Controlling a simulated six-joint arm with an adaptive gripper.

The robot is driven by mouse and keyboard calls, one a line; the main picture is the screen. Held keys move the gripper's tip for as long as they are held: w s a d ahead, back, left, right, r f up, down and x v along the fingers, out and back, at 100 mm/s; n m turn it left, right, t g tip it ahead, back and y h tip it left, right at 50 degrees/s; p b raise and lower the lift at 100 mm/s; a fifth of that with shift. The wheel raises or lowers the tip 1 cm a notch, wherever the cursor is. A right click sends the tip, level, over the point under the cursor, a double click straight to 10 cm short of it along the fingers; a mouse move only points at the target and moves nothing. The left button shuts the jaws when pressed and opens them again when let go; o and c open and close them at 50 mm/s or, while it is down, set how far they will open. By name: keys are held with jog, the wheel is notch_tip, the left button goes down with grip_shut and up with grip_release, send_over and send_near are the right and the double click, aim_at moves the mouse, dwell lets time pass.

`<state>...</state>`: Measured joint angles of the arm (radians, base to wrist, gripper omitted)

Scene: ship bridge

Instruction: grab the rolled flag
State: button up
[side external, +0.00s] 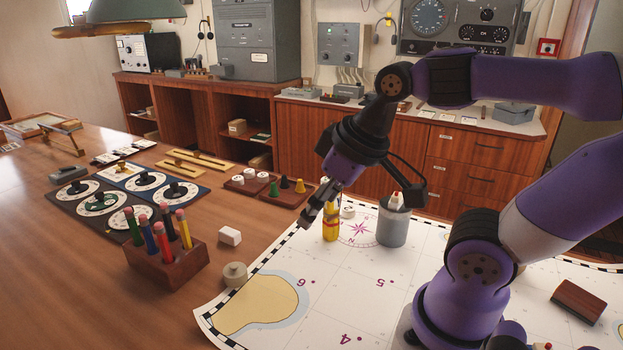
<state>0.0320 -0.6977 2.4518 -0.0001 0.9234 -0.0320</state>
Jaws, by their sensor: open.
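A small yellow upright cylinder with a red band (330,226) stands on the white chart near the compass rose. It looks like the rolled flag, though its details are too small to be sure. My gripper (311,217) points down and left, with its fingertips just left of the cylinder's upper part in the picture. It is open and holds nothing. I cannot tell from this one view how far apart in depth the fingers and the cylinder are. The cylinder's top is partly behind or beside my gripper.
A wooden block with several pencils (168,262), a white block (230,236) and a round beige piece (235,274) are to the left. The chart (330,290) is clear in front.

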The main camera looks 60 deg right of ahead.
jog(key=w+d+r+g, duration=0.1)
jog(key=w+d+g, duration=0.25)
jog(key=d, duration=0.45)
jog(key=g, duration=0.2)
send_over(332, 204)
jog(key=d, duration=0.1)
jog(key=shift+w+d+f, duration=0.1)
jog(key=shift+d+f, duration=0.1)
jog(key=shift+f, duration=0.85)
jog(key=f, duration=0.4)
jog(key=shift+d+f, duration=0.2)
jog(key=shift+f, duration=0.1)
jog(key=f, duration=0.6)
jog(key=shift+w, duration=0.25)
jog(key=c, duration=1.3)
